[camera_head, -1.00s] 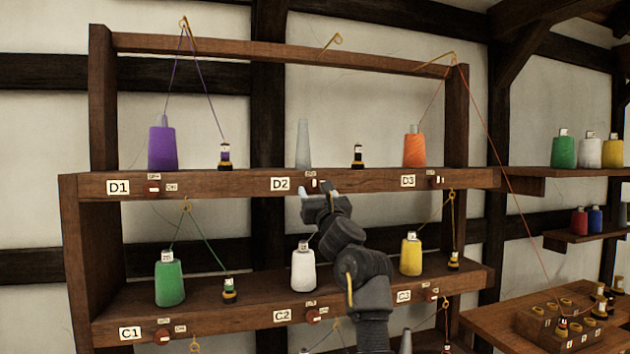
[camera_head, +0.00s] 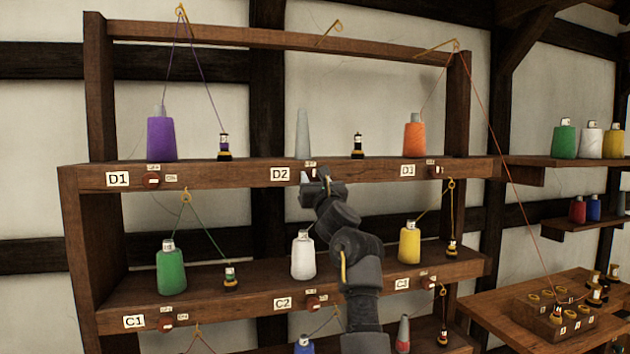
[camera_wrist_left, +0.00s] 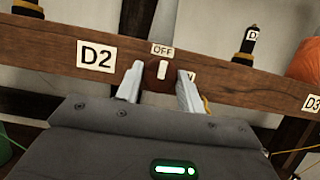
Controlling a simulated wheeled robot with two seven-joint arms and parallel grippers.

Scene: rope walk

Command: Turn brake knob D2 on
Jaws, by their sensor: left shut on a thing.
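Brake knob D2 (camera_wrist_left: 162,75) is a dark red round knob on the wooden beam, to the right of the D2 label (camera_wrist_left: 96,56). Its white mark stands upright, toward the OFF label (camera_wrist_left: 163,50) above it. A second label to its right is mostly hidden by a finger. My left gripper (camera_wrist_left: 159,84) has one finger on each side of the knob and is shut on it. In the head view my left gripper (camera_head: 315,184) covers most of the knob, below the grey empty cone (camera_head: 303,135). My right gripper is not in view.
Knob D1 (camera_head: 151,181) and knob D3 (camera_head: 436,171) sit on the same beam. A purple spool (camera_head: 161,138) and an orange spool (camera_head: 414,139) stand above. A white spool (camera_head: 303,256) and a yellow spool (camera_head: 409,243) stand on the shelf below, near my arm.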

